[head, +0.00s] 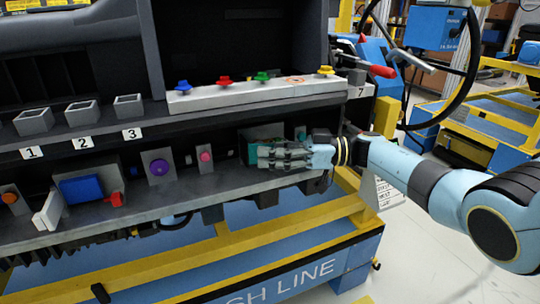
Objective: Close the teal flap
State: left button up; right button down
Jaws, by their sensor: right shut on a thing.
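The teal flap (266,131) is on the lower shelf of the dashboard, at the right, against a dark panel. Only parts of it show above and beside my right gripper, so I cannot tell how far open it stands. My right gripper (266,157) reaches in from the right, fingers pointing left, and is shut on the teal flap. The fingers cover the flap's lower part and the exact contact. My left gripper is not in view.
Along the lower shelf (150,211) are a pink knob (205,156), a purple knob (160,167), a blue block (82,189), a red lever (115,198) and a white lever (47,212). Coloured knobs line the white strip (245,94) above. A red-handled lever (378,70) sticks out upper right.

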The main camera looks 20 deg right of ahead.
jog(key=shift+s+f, duration=0.2)
jog(key=shift+f, duration=0.05)
jog(key=c, duration=1.3)
grip_release()
jog(key=shift+a, duration=0.1)
jog(key=shift+o, duration=0.7)
jog(key=shift+r, duration=0.15)
